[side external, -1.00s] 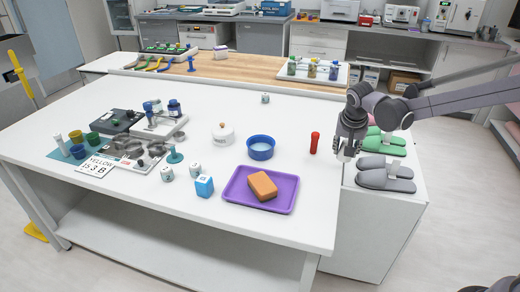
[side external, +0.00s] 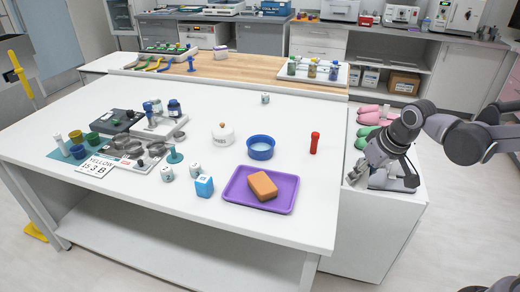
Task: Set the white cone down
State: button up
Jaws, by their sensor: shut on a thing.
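My gripper (side external: 356,176) is at the left edge of the low white side surface, just right of the main table. It points down and to the left beside the grey slippers (side external: 398,183). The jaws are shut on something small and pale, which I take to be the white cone. The fingers mostly hide it, and its shape is too small to make out. I cannot tell whether it touches the surface below.
Pink slippers (side external: 371,108) and green slippers (side external: 363,142) lie behind the grey pair. On the white table (side external: 100,220) are a red bottle (side external: 315,142), a blue bowl (side external: 261,147) and a purple tray (side external: 284,204) with an orange-brown block (side external: 262,186).

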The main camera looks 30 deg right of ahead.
jog(key=shift+s+a+f, duration=0.1)
jog(key=shift+s+a, duration=0.15)
jog(key=shift+a, duration=0.05)
jog(key=shift+n, duration=0.3)
jog(key=w+a+f, duration=0.1)
jog(key=a+f, duration=0.1)
jog(key=a, duration=0.1)
jog(key=w+a+f, duration=0.1)
jog(key=a+f, duration=0.1)
jog(key=a, duration=0.2)
jog(key=w+a+f, duration=0.1)
jog(key=a+f, duration=0.2)
jog(key=a, duration=0.1)
jog(key=shift+a, duration=0.1)
jog(key=shift+f, duration=2)
jog(key=shift+f, duration=0.15)
jog(key=o, duration=0.8)
